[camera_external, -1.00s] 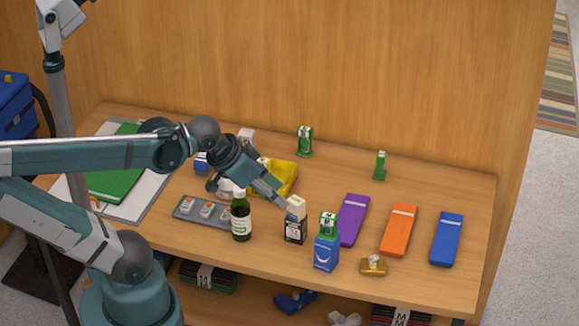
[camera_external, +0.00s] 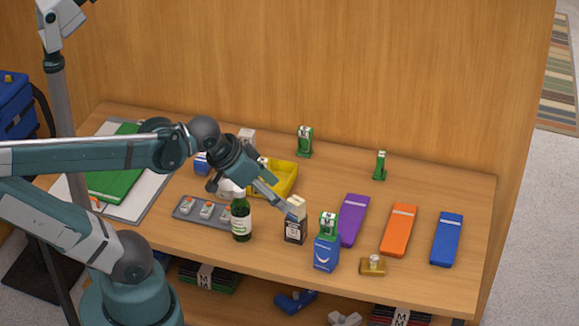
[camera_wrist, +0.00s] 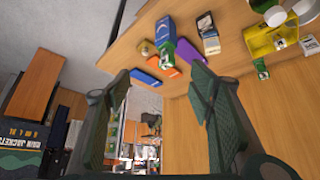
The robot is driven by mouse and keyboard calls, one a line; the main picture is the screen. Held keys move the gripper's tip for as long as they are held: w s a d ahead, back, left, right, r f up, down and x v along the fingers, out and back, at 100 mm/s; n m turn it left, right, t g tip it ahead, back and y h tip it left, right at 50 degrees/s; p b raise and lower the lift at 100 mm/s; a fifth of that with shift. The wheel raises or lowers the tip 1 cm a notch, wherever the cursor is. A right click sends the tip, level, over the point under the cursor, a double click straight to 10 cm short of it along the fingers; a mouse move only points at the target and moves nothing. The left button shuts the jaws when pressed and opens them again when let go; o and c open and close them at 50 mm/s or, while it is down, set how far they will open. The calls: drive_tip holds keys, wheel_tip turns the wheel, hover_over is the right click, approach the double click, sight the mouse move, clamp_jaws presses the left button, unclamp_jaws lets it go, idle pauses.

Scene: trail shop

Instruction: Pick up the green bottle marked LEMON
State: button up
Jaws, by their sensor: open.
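A dark green bottle (camera_external: 241,218) with a pale label stands upright near the front of the table in the external view. Its label is too small to read. My gripper (camera_external: 262,198) is open and empty, above the table behind and to the right of the bottle's neck, with one finger reaching toward a black and white carton (camera_external: 296,221). In the wrist view the two fingers of my gripper (camera_wrist: 158,82) are spread apart with nothing between them. I cannot make out the bottle in the wrist view.
A grey tray (camera_external: 184,209) lies left of the bottle, and a yellow bin (camera_external: 285,178) stands behind it. A blue box (camera_external: 326,254) stands right of the carton. Purple (camera_external: 352,219), orange (camera_external: 398,231) and blue (camera_external: 446,240) cases lie further right.

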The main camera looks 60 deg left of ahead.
drive_tip(key=shift+a, duration=0.1)
drive_tip(key=m+g+b, duration=0.1)
drive_tip(key=m+g, duration=0.6)
drive_tip(key=m, duration=0.6)
approach(241, 199)
drive_tip(key=f, duration=0.8)
drive_tip(key=shift+w+a, duration=0.4)
drive_tip(key=shift+s+a+f, duration=0.1)
drive_tip(key=shift+a+f, duration=0.05)
drive_tip(key=shift+f, duration=0.1)
drive_tip(key=shift+f, duration=1.2)
drive_tip(key=shift+f, duration=0.15)
drive_tip(key=shift+a+f+b, duration=0.15)
drive_tip(key=shift+f+b, duration=0.1)
drive_tip(key=shift+f, duration=0.95)
drive_tip(key=shift+a+f+b, duration=0.1)
drive_tip(key=shift+f+b, duration=0.15)
drive_tip(key=shift+f, duration=1)
